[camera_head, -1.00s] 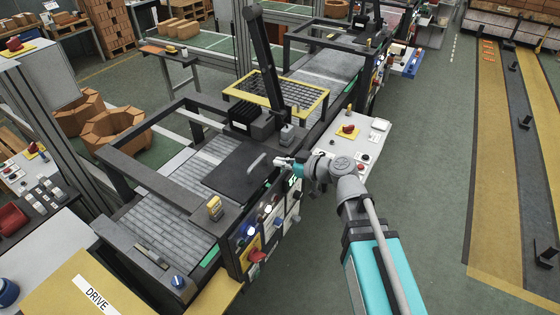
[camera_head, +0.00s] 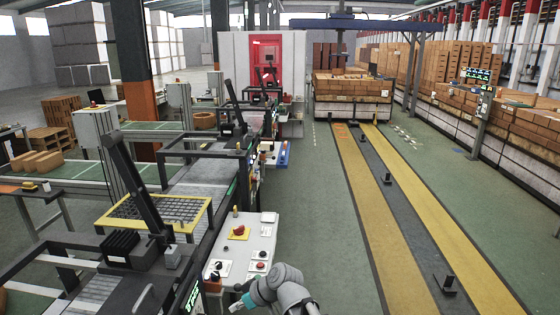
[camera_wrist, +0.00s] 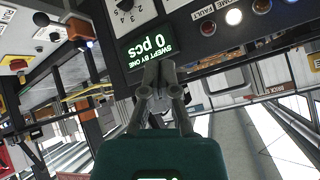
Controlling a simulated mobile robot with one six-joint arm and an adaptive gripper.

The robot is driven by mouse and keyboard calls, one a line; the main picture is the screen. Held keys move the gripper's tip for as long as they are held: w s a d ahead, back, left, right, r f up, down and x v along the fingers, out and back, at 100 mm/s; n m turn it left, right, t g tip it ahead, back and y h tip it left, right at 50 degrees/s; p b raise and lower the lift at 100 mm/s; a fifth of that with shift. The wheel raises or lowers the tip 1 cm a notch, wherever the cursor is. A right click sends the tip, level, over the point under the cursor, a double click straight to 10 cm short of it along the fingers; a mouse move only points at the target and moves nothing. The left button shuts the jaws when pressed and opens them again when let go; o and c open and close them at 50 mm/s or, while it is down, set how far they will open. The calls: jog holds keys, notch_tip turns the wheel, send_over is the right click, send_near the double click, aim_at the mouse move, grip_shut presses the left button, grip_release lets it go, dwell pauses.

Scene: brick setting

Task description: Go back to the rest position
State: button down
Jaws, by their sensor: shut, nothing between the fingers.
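My gripper (camera_wrist: 157,78) shows in the wrist view with its two fingers together and nothing between them. It points toward a dark control panel with a green-lit counter display (camera_wrist: 146,51) reading "0 pcs", which stands close beyond the fingertips. In the head view my gripper (camera_head: 236,304) is at the bottom edge, left of my grey wrist joint, close to the machine's side. The fingertips are too small there to make out.
A white control box (camera_head: 243,245) with a red button stands just beyond my arm. The machine line with a yellow-framed grid (camera_head: 155,213) runs along the left. The green floor (camera_head: 340,270) to the right is open, with yellow floor strips (camera_head: 385,215) beyond.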

jog(key=s+d+f+m+h+b, duration=0.1)
jog(key=d+f+m+h, duration=0.2)
jog(key=d, duration=0.6)
jog(key=d+f+m+g+h, duration=0.1)
jog(key=d+f+m+h, duration=0.1)
jog(key=d, duration=0.8)
jog(key=s+d+f+m+h+b, duration=0.1)
jog(key=d+f+m+h, duration=0.2)
jog(key=d+m, duration=0.3)
jog(key=d+h, duration=0.1)
jog(key=d, duration=0.3)
jog(key=shift+s+f+g+b, duration=0.3)
jog(key=shift+g, duration=0.1)
jog(key=shift+s, duration=0.15)
